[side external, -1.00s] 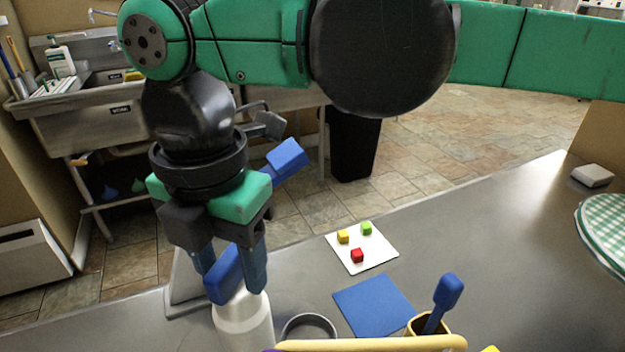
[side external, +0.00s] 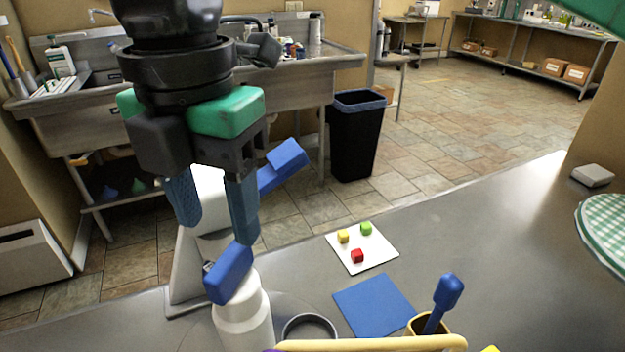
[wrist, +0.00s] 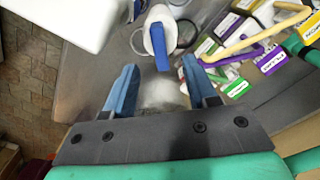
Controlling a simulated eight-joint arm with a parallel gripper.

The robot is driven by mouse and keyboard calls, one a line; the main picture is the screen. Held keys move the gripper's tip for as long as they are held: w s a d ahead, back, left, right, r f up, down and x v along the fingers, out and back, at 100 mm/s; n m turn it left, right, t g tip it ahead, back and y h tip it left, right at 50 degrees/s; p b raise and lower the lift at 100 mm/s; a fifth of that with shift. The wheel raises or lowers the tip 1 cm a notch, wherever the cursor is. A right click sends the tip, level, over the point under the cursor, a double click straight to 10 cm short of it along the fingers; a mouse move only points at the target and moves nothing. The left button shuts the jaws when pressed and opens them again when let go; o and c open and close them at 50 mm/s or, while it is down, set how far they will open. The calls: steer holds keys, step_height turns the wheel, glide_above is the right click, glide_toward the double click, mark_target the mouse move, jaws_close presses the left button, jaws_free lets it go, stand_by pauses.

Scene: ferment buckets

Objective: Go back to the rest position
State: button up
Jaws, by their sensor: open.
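My gripper (side external: 212,215) is open and empty in the side external view, its two blue-grey fingers pointing down. It hangs just above a white bottle (side external: 243,322) that has a blue block-shaped part (side external: 230,274) at its top. The fingers look clear of the bottle. In the wrist view my gripper (wrist: 163,88) is open, with nothing visible between its fingers. There the bottle (wrist: 158,22) and its blue part (wrist: 160,48) show ahead of the fingers.
A white board (side external: 375,258) with small coloured cubes, a blue mat (side external: 372,305), a metal ring (side external: 309,328) and a yellow cup with a blue-handled tool (side external: 448,290) are on the table. A white stand (side external: 187,275) with a blue arm is behind the bottle.

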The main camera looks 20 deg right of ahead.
steer(key=shift+w+d, duration=0.15)
steer(key=shift+w, duration=0.1)
steer(key=w+d+f+m+t+y, duration=0.1)
steer(key=w+d+m+t+y, duration=0.3)
steer(key=d+m, duration=0.95)
steer(key=s+d+f+m+t+h, duration=0.1)
steer(key=s+d+f+m+h, duration=0.1)
steer(key=d+f+m, duration=0.3)
steer(key=s+d+f+m+t+h, duration=0.1)
steer(key=d+f+m+t+h, duration=0.1)
steer(key=d+f+m, duration=0.3)
steer(key=d+m, duration=0.3)
steer(key=d, duration=0.3)
steer(key=shift+s+d, duration=0.15)
steer(key=shift+s, duration=0.25)
